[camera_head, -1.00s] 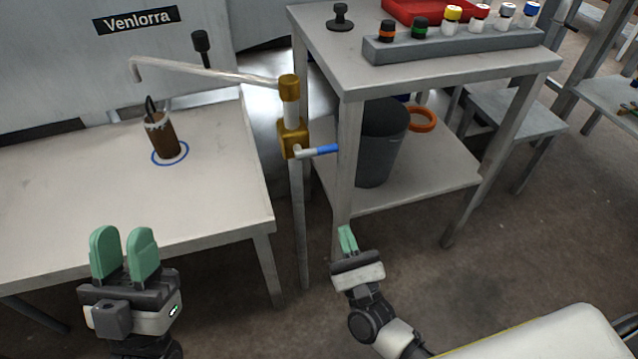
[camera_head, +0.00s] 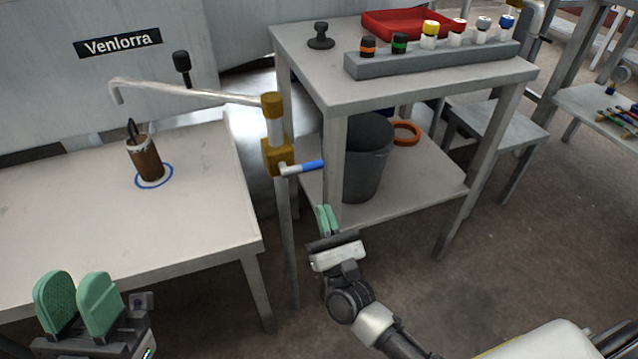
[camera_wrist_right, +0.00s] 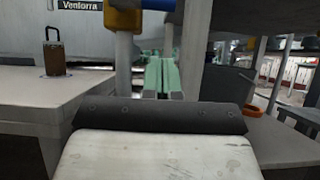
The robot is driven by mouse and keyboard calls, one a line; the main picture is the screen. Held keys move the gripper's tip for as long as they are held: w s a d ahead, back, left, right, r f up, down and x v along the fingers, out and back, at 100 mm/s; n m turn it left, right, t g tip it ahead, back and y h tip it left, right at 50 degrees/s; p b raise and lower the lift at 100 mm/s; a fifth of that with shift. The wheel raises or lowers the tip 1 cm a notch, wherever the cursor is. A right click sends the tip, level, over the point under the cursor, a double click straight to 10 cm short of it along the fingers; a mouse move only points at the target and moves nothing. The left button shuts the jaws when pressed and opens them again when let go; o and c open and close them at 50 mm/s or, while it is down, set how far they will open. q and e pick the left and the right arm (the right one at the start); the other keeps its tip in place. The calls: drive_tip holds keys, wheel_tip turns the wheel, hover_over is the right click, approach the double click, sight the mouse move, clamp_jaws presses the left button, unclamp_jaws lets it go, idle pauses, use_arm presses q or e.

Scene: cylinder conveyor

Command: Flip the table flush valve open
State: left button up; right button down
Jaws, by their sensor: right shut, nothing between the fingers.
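The flush valve (camera_head: 277,157) is a brass body on a grey post, with a brass cap above and a long pale spout reaching left over the table. Its lever handle (camera_head: 309,166) has a blue grip and points right; the blue grip also shows at the top of the right wrist view (camera_wrist_right: 158,4). My right gripper (camera_head: 325,217) is shut and empty, below the handle and apart from it. Its green fingers stand together in the right wrist view (camera_wrist_right: 161,75). My left gripper (camera_head: 78,300) is open and empty at the lower left, in front of the table.
A brown cup (camera_head: 145,158) stands in a blue ring on the left table (camera_head: 60,225). A grey shelf table (camera_head: 300,60) right of the valve holds a bottle rack (camera_head: 440,62) and red tray (camera_head: 400,22). Its leg rises close beside the handle. A dark bin (camera_head: 366,165) stands below.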

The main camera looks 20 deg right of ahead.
sight(304, 168)
drive_tip(key=w+r, duration=0.3)
drive_tip(key=r, duration=0.2)
drive_tip(key=shift+w+r, duration=0.15)
drive_tip(key=shift+r, duration=0.15)
